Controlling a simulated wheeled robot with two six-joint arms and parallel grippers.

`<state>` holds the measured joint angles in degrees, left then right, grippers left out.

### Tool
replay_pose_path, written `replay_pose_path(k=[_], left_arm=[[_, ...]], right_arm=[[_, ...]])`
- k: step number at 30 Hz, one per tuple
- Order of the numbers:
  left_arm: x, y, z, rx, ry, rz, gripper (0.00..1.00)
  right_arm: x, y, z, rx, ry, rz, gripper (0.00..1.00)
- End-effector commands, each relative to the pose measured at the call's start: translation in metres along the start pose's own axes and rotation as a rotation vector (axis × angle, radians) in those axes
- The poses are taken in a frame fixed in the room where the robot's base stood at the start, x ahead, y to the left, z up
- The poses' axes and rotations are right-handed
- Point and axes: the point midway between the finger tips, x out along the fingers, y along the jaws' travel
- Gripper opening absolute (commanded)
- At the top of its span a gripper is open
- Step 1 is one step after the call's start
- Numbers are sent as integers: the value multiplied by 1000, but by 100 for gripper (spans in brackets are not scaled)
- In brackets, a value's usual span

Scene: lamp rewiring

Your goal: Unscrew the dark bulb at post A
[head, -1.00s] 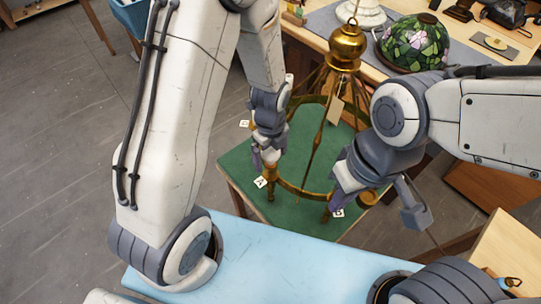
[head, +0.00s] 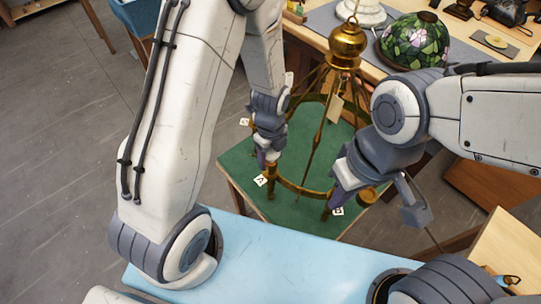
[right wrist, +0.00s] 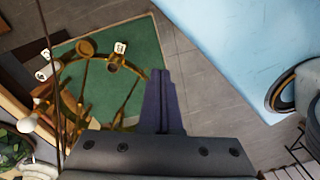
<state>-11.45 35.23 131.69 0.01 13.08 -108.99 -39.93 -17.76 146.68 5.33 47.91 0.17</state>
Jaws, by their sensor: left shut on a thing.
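The brass ring chandelier (head: 304,190) stands on a green mat (head: 235,167). The label A (head: 261,180) lies on the mat beside the post at A (head: 270,186). My left gripper (head: 268,163) is shut at the top of this post. The dark bulb is hidden by the fingers, so I cannot tell how it sits in the socket. My right gripper (head: 336,203) is beside the ring near the label B (head: 338,211). In the right wrist view its fingers (right wrist: 160,85) are together with nothing visible between them.
A stained-glass shade (head: 414,42) stands on the back bench. A tag (head: 335,108) hangs from the chandelier. Brass arms slope down from its central column (head: 347,45). A light blue surface (head: 290,265) lies in front, mostly clear.

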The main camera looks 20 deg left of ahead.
Motion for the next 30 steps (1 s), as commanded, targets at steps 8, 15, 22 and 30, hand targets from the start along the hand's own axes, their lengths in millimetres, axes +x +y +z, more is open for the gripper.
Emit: replay_pose_path(k=[8, 15, 22, 30], left_arm=[[-1, 0, 0, -417, 0, 0, 15], [-1, 0, 0, -641, 0, 0, 15], [-1, 0, 0, -648, 0, 0, 15], [-2, 0, 0, -882, 0, 0, 15]], right_arm=[[-6, 0, 0, 0, 0, 0, 0], [-7, 0, 0, 0, 0, 0, 0], [-7, 0, 0, 0, 0, 0, 0], [-10, -1, -1, 0, 0, 0, 0]])
